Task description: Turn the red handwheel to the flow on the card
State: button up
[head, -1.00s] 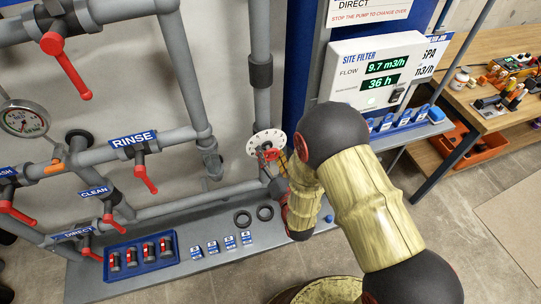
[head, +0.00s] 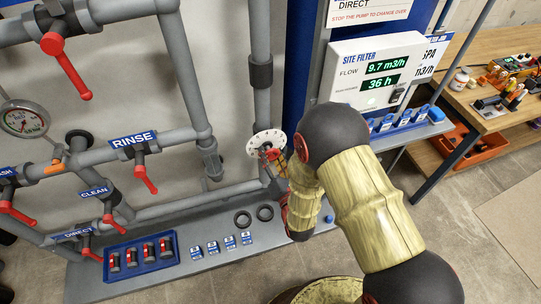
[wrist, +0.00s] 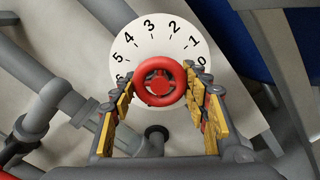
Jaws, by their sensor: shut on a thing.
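The red handwheel (wrist: 160,83) sits in front of a round white dial (wrist: 138,55) with numbers from 0 upward. My gripper (wrist: 162,92) has its yellow-padded fingers on either side of the wheel's rim and is shut on it. In the head view the handwheel (head: 271,154) is small and partly hidden by my gripper. The site filter display (head: 378,68) reads a flow of 9.7 m3/h and 36 h.
Grey pipes with red-lever valves (head: 66,66) labelled RINSE, CLEAN and DIRECT fill the left. A blue tray (head: 141,257) of red-and-black parts, small blue-and-white items and two black rings (head: 243,219) lie on the grey ledge. A wooden bench (head: 489,117) stands at right.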

jog(key=shift+m, duration=0.3)
jog(key=m+b, duration=0.1)
jog(key=m, duration=0.2)
jog(key=shift+m+b, duration=0.3)
jog(key=shift+m, duration=0.1)
jog(key=m+b, duration=0.1)
jog(key=m, duration=0.3)
jog(key=shift+m, duration=0.3)
jog(key=m+b, duration=0.1)
jog(key=m, duration=0.3)
jog(key=shift+r, duration=0.1)
jog(key=m, duration=0.5)
jog(key=o, duration=1.1)
jog(key=shift+c, duration=0.2)
jog(key=shift+o, duration=0.5)
